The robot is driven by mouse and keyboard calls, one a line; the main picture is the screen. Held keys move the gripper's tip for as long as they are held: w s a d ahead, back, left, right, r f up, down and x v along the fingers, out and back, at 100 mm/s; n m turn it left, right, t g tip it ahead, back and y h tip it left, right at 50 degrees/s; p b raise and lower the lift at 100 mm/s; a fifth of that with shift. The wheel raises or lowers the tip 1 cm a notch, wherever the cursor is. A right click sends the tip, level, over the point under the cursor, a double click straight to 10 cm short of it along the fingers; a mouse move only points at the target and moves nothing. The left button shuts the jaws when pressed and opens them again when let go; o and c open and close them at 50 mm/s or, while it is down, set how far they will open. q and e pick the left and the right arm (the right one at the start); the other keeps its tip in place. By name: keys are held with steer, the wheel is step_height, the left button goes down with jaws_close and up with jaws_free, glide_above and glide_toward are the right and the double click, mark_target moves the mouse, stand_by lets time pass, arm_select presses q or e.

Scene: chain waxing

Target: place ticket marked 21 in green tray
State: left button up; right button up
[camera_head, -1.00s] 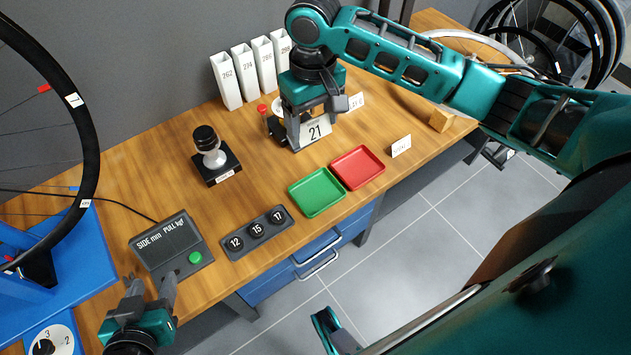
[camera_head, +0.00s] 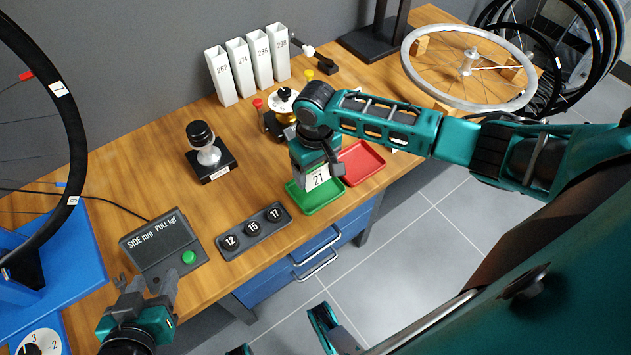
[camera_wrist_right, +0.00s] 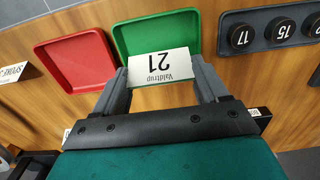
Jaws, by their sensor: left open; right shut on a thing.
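The white ticket marked 21 (camera_head: 317,178) is held in my right gripper (camera_head: 318,182), which is shut on it. The ticket also shows in the right wrist view (camera_wrist_right: 160,66), between the two fingers, in front of the green tray (camera_wrist_right: 181,22). In the head view the green tray (camera_head: 325,204) lies under the gripper, which hides its back part. I cannot tell whether the ticket touches the tray. My left gripper (camera_head: 146,290) is open and empty near the table's front left, beside the grey display box.
The red tray (camera_head: 362,163) sits right beside the green one. A holder with knobs 12, 15 and 17 (camera_head: 253,230) lies to the left. The display box (camera_head: 165,249), a black stand (camera_head: 210,164), white slotted boxes (camera_head: 263,62) and a wheel (camera_head: 469,68) are around.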

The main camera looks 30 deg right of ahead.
mark_target(316, 180)
step_height(316, 180, down, 4)
steer(key=shift+f+b, duration=0.15)
steer(key=shift+b, duration=0.65)
steer(key=o, duration=0.7)
steer(key=shift+f, duration=0.1)
steer(key=shift+o, duration=0.2)
